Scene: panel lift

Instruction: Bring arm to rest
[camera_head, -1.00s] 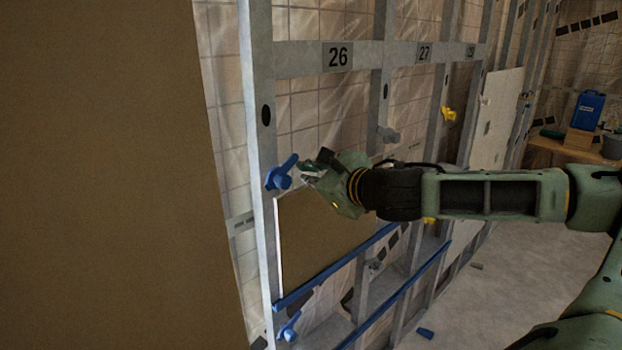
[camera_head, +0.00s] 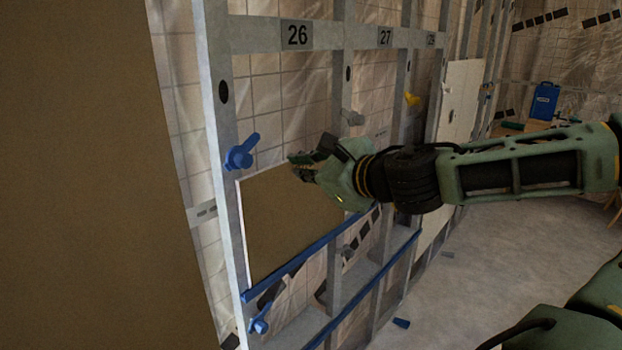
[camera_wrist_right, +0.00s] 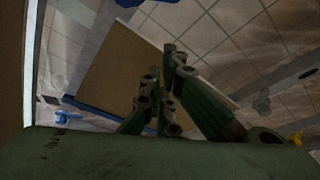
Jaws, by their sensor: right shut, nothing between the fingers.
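My right gripper (camera_head: 302,168) is shut and empty. In the head view it hangs in front of the brown panel (camera_head: 285,215), near the panel's upper right part, and points left. The green arm (camera_head: 520,170) reaches in from the right edge. In the right wrist view the gripper's fingers (camera_wrist_right: 165,100) are close together, with the brown panel (camera_wrist_right: 125,65) behind them. The panel stands in the metal frame under number 26, its lower edge at a blue rail (camera_head: 300,268). A blue clamp (camera_head: 240,153) sits at its upper left corner. My left gripper is not in view.
A large brown board (camera_head: 75,180) fills the left side, close by. A lower blue clamp (camera_head: 259,326) sits on the left post. A yellow clamp (camera_head: 412,99) and a grey clamp (camera_head: 353,118) are further right. A blue case (camera_head: 544,100) stands far right. The floor (camera_head: 490,255) is mostly clear.

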